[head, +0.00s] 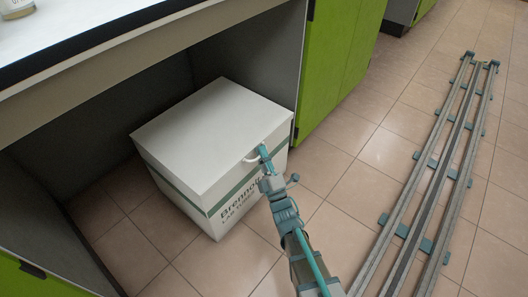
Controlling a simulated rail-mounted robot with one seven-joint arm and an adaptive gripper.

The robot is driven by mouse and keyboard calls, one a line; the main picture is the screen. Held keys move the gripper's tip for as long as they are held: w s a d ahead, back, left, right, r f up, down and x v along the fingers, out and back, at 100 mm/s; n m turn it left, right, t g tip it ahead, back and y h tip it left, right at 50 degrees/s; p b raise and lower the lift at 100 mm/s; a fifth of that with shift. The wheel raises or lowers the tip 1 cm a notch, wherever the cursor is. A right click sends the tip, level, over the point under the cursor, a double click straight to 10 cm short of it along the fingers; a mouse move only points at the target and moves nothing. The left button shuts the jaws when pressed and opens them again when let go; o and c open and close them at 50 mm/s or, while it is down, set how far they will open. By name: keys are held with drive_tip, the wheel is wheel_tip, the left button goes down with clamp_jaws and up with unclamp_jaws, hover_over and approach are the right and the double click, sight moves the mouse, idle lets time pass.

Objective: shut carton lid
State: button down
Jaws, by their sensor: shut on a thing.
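The white carton (178,186) stands on the floor in the open bay under the bench. It has a green band and dark printing on its side. Its white lid (205,135) lies flat over the top, and I see no gap along the visible edges. A small pale loop handle (250,160) sticks out at the lid's front edge. My gripper (264,154) is at that edge, shut on the handle. The fingertips partly hide the handle and the carton edge behind them.
The bench top (95,40) with a dark edge overhangs the bay. Green cabinet doors (340,60) stand to the right of the carton. Floor rails (430,170) run along the right side. Tiled floor (340,190) between the carton and rails is clear apart from my arm.

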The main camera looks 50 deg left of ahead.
drive_tip(key=shift+w+f, duration=0.1)
drive_tip(key=shift+f, duration=0.25)
drive_tip(key=c, duration=1.6)
unclamp_jaws()
drive_tip(key=shift+f, duration=0.1)
drive_tip(key=shift+o, duration=0.2)
drive_tip(key=shift+d, duration=0.2)
drive_tip(key=v, duration=1.1)
drive_tip(key=shift+d+f, duration=0.15)
drive_tip(key=shift+d, duration=0.15)
